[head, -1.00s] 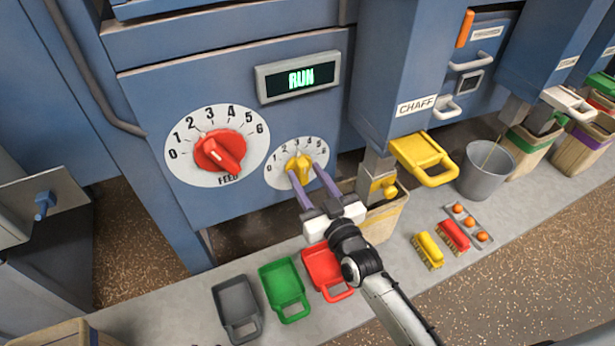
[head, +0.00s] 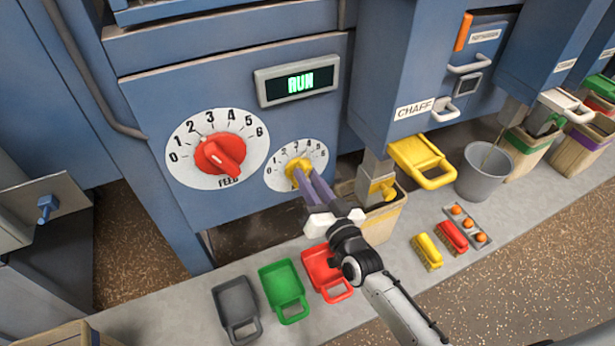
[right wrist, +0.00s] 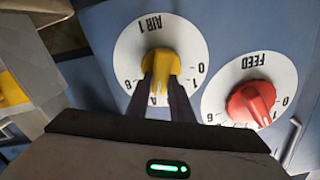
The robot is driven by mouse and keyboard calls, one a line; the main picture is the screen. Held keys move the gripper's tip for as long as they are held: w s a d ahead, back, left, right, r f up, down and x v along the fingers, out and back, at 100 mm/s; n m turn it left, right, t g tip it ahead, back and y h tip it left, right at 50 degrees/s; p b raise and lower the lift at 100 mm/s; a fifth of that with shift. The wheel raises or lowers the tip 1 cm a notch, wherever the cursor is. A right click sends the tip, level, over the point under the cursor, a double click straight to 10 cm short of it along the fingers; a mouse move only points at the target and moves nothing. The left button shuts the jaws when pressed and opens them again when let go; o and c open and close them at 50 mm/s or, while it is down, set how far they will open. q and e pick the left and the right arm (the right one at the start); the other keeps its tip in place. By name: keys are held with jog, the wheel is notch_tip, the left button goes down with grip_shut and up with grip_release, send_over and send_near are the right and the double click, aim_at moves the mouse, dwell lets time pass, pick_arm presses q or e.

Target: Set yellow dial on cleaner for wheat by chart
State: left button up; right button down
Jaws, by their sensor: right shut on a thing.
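The yellow dial (head: 302,163) is a knob on a white round scale (head: 321,151) on the front of the blue cleaner (head: 240,95). My right gripper (head: 298,172) is shut on the knob, its two dark fingers on either side of it. The right wrist view shows the scale upside down with the label "AIR 1", the yellow knob (right wrist: 160,64) between the fingers (right wrist: 162,88). The fingers cover part of the scale, and I cannot read the knob's setting. My left gripper is not in view. No chart shows.
A larger red FEED dial (head: 221,154) sits left of the yellow one. A display (head: 298,81) reads RUN. A chute marked CHAFF (head: 415,108) and a yellow-handled slide (head: 422,160) stand to the right. Grey (head: 237,305), green (head: 284,288) and red (head: 325,270) scoops lie below.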

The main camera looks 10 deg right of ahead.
jog(key=shift+f+m, duration=0.1)
jog(key=shift+m, duration=0.2)
jog(key=c, duration=1.6)
grip_release()
jog(key=shift+o, duration=0.2)
jog(key=s+d, duration=0.2)
jog(key=s, duration=0.8)
jog(key=s+d+f+n+g+h, duration=0.1)
jog(key=s+f+n+g, duration=0.3)
jog(key=s+f+g, duration=0.5)
jog(key=s+f, duration=0.6)
jog(key=s, duration=0.4)
jog(key=shift+d+n, duration=0.4)
